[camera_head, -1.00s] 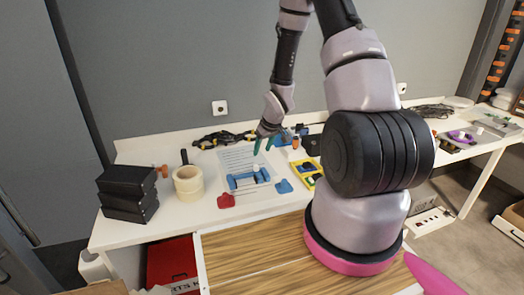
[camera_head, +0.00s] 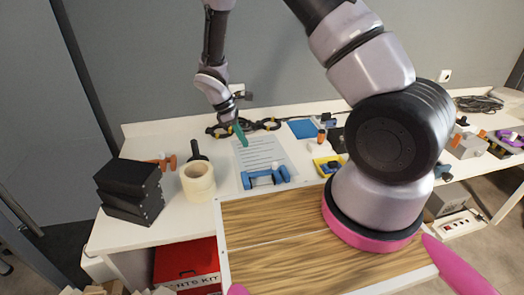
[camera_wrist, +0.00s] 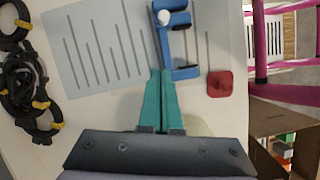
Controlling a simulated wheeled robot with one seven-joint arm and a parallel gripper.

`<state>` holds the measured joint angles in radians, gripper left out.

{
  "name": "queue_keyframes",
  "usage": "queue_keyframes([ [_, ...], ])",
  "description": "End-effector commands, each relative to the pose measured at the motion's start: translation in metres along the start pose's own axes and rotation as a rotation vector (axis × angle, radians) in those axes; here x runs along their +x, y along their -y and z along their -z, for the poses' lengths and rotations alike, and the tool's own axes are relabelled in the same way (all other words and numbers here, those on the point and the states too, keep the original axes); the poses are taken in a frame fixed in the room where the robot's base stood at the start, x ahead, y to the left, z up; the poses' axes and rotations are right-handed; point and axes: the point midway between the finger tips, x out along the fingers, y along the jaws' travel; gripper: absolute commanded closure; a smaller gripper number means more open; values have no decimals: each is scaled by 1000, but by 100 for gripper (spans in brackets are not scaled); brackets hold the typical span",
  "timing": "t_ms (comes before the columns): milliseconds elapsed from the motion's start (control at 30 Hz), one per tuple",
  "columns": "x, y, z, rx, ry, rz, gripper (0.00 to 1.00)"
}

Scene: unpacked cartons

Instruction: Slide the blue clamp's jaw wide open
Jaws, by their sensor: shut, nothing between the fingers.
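The blue clamp (camera_head: 258,184) lies on a lined paper sheet (camera_head: 248,156) on the white table, with a white knob near one end. In the wrist view the clamp (camera_wrist: 180,45) is at the top centre, its bar running up and its lower jaw block (camera_wrist: 186,73) pointing right. My gripper (camera_head: 243,145) is over the paper, behind and left of the clamp. Its teal fingers are together and empty. In the wrist view the fingertips (camera_wrist: 160,72) are just left of the lower jaw block; whether they touch it I cannot tell.
A red piece (camera_wrist: 219,83) lies right of the clamp in the wrist view. Black cables with yellow ties (camera_wrist: 32,75) are at the left. Tape rolls (camera_head: 199,181) and black boxes (camera_head: 130,190) stand left on the table; a yellow item (camera_head: 327,166) lies right of the paper.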

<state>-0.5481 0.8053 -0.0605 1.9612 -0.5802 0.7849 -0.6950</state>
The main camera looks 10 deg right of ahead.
Motion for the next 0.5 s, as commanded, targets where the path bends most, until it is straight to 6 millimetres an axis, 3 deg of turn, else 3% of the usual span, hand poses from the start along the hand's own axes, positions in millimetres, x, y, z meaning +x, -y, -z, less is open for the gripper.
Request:
queue_keyframes([
  [167, 21, 1, -1, -2, 5, 3, 100],
  [500, 94, 1, -1, 1, 5, 4, 100],
])
